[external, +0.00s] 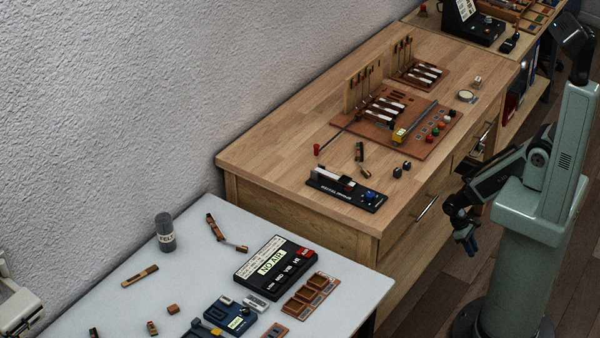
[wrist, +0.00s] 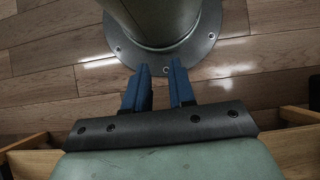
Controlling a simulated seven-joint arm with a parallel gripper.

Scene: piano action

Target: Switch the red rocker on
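A black panel box (external: 272,268) with a lit display reading "NO AIR" lies on the pale table at lower left in the external view. A small red part (external: 305,253) at its right end looks like the red rocker; its position is too small to read. My gripper (external: 467,240) hangs beside the wooden bench's front, far to the right of the box and clear of it. In the wrist view, the blue fingers of my gripper (wrist: 159,68) stand apart with nothing between them. The box and red part are not in the wrist view.
The wooden bench (external: 270,150) holds a black device (external: 346,189), a brown board (external: 440,145) and small loose parts. A grey felt canister (external: 165,232), a blue device (external: 230,317) and a brown tray (external: 311,296) stand near the panel box. Drawer handles project from the bench front.

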